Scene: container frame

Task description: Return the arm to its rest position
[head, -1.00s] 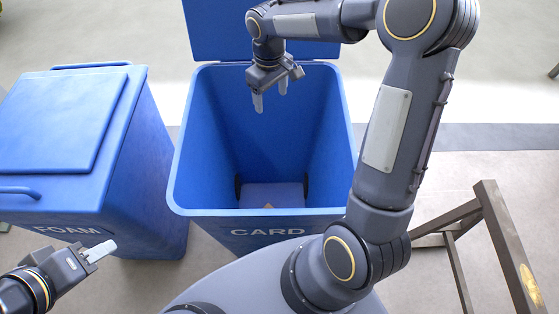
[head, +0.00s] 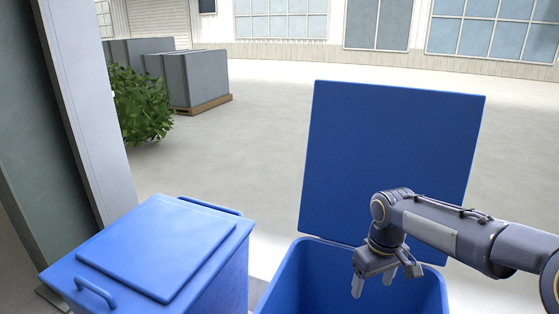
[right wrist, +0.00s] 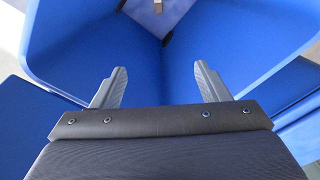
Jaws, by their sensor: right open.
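My right gripper (head: 384,287) is open and empty over the mouth of the open blue bin (head: 290,284) in the head view. Its arm comes in from the right, across the front of the raised lid. In the right wrist view the two grey fingers (right wrist: 157,88) stand wide apart with nothing between them. They point down into the bin, whose blue inner wall (right wrist: 60,45) surrounds them. My left gripper is outside the head view.
A closed blue bin (head: 160,245) stands left of the open one. The open bin's lid (head: 390,165) stands upright behind my right gripper. A pillar (head: 85,110) rises at the left. A bush (head: 140,103) and grey crates (head: 200,78) stand farther back. The floor behind is clear.

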